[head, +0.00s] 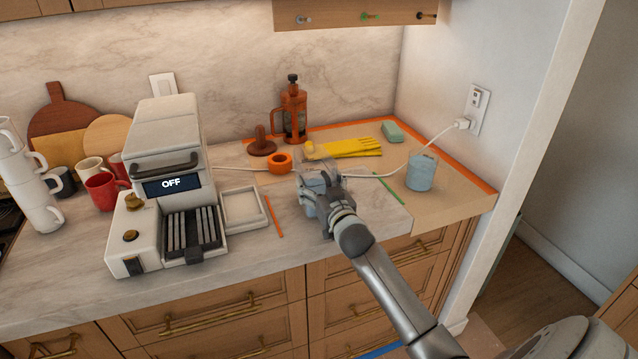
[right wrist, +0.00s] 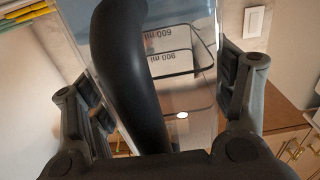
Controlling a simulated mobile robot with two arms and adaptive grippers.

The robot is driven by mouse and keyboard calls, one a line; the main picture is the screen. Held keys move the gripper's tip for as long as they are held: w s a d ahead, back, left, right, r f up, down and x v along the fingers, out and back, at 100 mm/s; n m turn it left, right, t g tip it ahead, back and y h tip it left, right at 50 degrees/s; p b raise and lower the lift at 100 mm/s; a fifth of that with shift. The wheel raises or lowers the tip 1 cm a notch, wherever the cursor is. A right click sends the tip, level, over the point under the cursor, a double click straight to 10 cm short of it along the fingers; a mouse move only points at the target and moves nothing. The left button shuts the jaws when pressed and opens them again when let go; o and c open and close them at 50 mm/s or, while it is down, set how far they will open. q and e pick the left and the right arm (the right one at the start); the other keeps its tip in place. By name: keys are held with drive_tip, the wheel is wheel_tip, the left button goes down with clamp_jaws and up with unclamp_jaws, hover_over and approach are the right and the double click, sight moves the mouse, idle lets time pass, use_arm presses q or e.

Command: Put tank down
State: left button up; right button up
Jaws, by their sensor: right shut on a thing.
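The tank (right wrist: 185,85) is clear, with volume marks and a dark curved handle (right wrist: 130,70), and fills the middle of the right wrist view. My right gripper (right wrist: 165,100) is shut on it, with a finger on each side. In the head view, the right gripper (head: 330,188) is over the front part of the counter, right of the white machine. It hides much of the tank (head: 309,200), whose pale blue side shows at its left. I cannot tell whether the tank's base touches the counter. My left gripper is out of view.
A white machine (head: 165,140) reading OFF and a shallow white tray (head: 243,207) stand left. A blue container (head: 420,174) and a corded outlet (head: 478,110) are right.

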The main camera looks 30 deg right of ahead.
drive_tip(key=shift+f+b, duration=0.35)
drive_tip(key=shift+f, duration=0.05)
idle(1.0)
drive_tip(key=o, duration=1.5)
drive_tip(key=shift+f, duration=0.1)
drive_tip(key=shift+s+f, duration=0.1)
drive_tip(key=shift+f, duration=0.05)
drive_tip(key=v, duration=1.2)
drive_tip(key=shift+r, duration=0.2)
